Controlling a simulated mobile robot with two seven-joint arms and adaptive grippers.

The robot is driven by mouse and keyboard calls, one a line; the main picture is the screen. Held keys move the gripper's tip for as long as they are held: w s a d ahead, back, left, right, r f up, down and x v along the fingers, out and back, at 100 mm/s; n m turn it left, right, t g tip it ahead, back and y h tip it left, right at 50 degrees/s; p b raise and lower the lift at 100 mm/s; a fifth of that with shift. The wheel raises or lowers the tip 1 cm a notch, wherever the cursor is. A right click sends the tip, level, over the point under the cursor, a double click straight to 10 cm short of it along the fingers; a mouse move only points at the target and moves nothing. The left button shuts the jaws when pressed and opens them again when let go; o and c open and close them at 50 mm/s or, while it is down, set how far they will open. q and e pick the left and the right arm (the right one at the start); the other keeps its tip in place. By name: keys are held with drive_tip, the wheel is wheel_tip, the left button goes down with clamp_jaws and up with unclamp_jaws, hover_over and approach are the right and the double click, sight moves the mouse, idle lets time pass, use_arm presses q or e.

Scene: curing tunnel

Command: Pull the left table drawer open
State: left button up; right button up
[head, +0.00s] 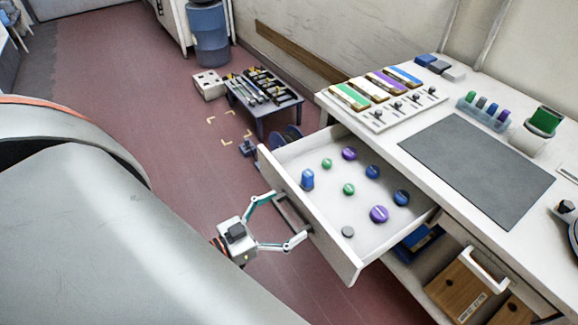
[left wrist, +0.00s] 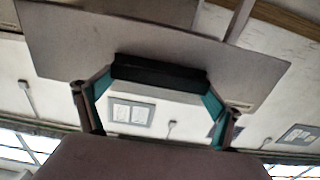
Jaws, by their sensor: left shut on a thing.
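The left table drawer (head: 345,262) stands well out from the white table, open, with its inside showing. Several blue, green and purple round pieces lie or stand in it. My left gripper (head: 289,216) is at the drawer front, its two fingers around the dark handle (head: 293,213) and shut on it. In the left wrist view, the black handle bar (left wrist: 160,71) lies between the teal fingertips, against the drawer front (left wrist: 150,38). My right gripper is not in view.
The white table (head: 395,140) carries a dark mat (head: 478,168), colour-striped blocks and a green-topped jar (head: 541,126). A low dark rack (head: 264,92) stands on the floor beyond the drawer. Wooden boxes (head: 467,288) sit below the table.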

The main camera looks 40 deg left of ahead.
use_arm(q)
drive_tip(key=o, duration=1.3)
drive_tip(key=v, duration=1.2)
drive_tip(key=shift+f, duration=0.1)
